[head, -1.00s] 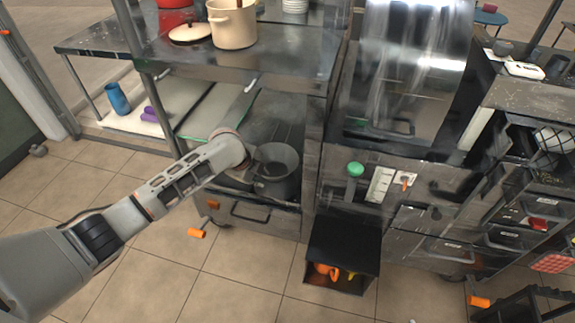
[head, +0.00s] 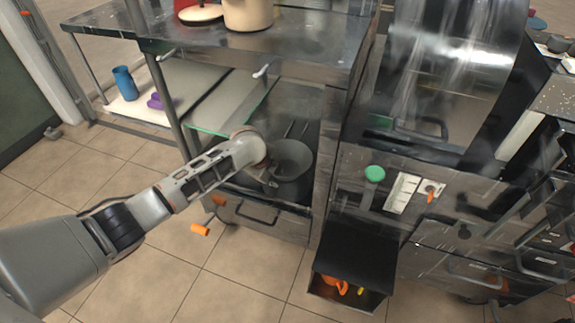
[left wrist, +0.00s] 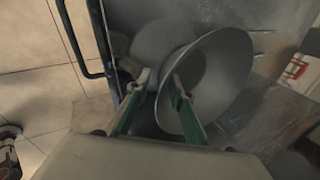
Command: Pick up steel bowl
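The steel bowl (head: 294,160) is grey and deep, with a wide rim. It stands on the lower shelf of the metal rack in the head view. In the left wrist view the bowl (left wrist: 222,75) lies tilted across the picture, its mouth facing right. My left gripper (left wrist: 160,87) is at the bowl's near rim, its two green-edged fingers apart. One finger is on the outer side and the other is by the mouth, with the rim between them. In the head view the gripper (head: 269,176) is mostly hidden by my wrist. My right gripper is not in view.
A rack worktop (head: 290,45) with a cream pot (head: 248,12) overhangs the bowl. A drawer with a dark handle (head: 243,212) is below it. A green-edged glass panel (head: 225,110) is left of it. A black bin (head: 350,262) stands on the floor to the right.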

